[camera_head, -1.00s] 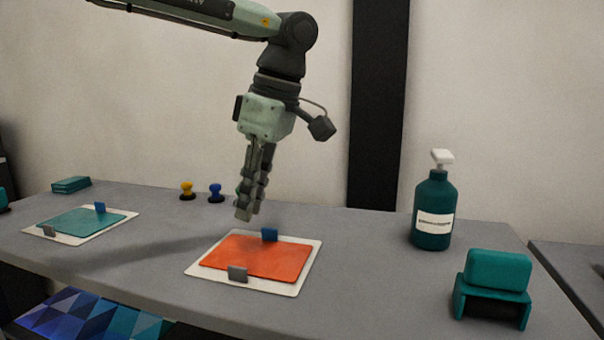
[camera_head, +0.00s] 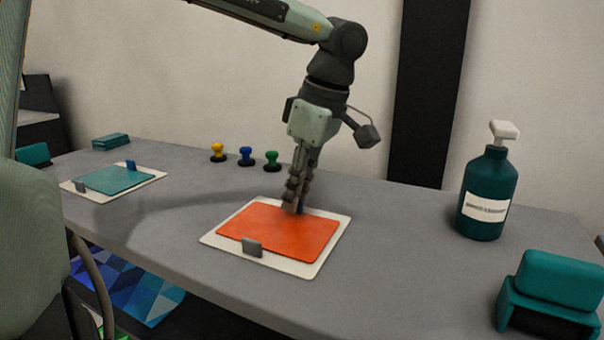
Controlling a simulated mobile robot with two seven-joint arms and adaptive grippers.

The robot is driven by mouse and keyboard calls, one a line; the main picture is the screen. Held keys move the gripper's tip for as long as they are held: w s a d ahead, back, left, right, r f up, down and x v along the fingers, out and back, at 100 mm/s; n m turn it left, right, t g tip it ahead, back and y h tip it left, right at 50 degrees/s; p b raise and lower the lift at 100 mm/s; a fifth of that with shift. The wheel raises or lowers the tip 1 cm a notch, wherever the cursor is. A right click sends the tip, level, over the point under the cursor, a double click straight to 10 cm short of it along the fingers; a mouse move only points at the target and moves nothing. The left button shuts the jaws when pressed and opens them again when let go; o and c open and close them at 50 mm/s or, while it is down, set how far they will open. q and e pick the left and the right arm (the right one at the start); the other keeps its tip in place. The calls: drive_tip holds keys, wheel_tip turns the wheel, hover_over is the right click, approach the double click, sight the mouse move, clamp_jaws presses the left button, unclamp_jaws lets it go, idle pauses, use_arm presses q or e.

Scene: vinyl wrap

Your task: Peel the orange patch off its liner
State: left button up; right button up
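The orange patch (camera_head: 280,231) lies flat on its white liner (camera_head: 222,237) on the grey table. A grey tab (camera_head: 252,248) stands at its near edge. A blue tab (camera_head: 301,206) at its far edge is mostly hidden by my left gripper (camera_head: 296,208). That gripper points down, with its fingertips at the blue tab and the patch's far edge. The fingers are close together, and I cannot tell whether they are closed on the tab. My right gripper is not in view.
A teal patch (camera_head: 115,180) on a white liner lies at the left. Yellow (camera_head: 218,152), blue (camera_head: 246,156) and green (camera_head: 272,160) knobs stand behind. A teal bottle (camera_head: 487,195) and a teal block on a stand (camera_head: 553,290) are at the right.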

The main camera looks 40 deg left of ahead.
use_arm(q)
drive_tip(key=shift+a+f, duration=0.1)
drive_tip(key=shift+f, duration=0.2)
clamp_jaws()
drive_tip(key=shift+o, duration=1.5)
unclamp_jaws()
drive_tip(key=v, duration=1.2)
drive_tip(key=shift+r, duration=0.1)
